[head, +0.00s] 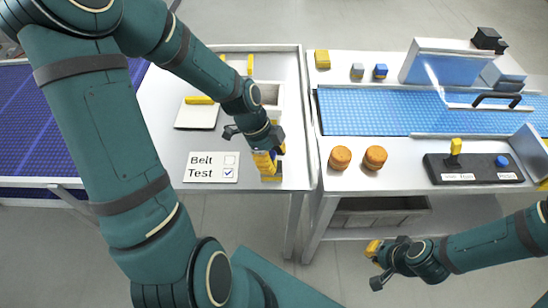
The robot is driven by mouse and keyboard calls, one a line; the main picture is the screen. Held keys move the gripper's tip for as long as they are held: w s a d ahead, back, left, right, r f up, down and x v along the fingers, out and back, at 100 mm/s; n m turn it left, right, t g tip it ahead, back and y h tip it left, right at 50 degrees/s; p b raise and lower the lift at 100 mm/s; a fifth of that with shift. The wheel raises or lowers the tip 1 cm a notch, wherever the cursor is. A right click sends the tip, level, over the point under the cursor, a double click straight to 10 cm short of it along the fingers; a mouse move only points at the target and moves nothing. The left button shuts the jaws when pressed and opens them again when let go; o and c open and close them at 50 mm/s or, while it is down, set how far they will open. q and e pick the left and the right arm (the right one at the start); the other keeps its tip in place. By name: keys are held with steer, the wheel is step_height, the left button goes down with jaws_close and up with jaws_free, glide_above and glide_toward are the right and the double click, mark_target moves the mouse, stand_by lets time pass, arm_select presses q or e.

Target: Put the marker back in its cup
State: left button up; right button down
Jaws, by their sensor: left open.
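My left gripper (266,160) is open, pointing down over the front right corner of the white table. Its yellow fingertips are close around a small dark blue and yellow item at that corner, which is mostly hidden; I cannot tell whether it is the cup. A yellow stick-like piece (200,100) lies on a white pad (196,117) and may be the marker; its type is not clear. My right gripper (374,250) is low at the front right, away from the tables, with yellow tips; its opening is unclear.
A pale bin (271,97) stands behind my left wrist. On the right are a blue belt (400,110), two orange round pieces (340,158), small blocks (322,59) and a black control panel (474,177).

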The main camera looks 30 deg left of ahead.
arm_select(q)
steer(key=p+v, duration=0.1)
steer(key=v, duration=1)
steer(key=shift+r+p, duration=0.35)
steer(key=shift+p, duration=0.05)
arm_select(e)
steer(key=shift+w+d+r, duration=0.1)
steer(key=shift+w+r, duration=0.1)
steer(key=shift+r, duration=0.8)
arm_select(q)
steer(key=shift+s, duration=0.15)
arm_select(e)
steer(key=shift+s, duration=0.1)
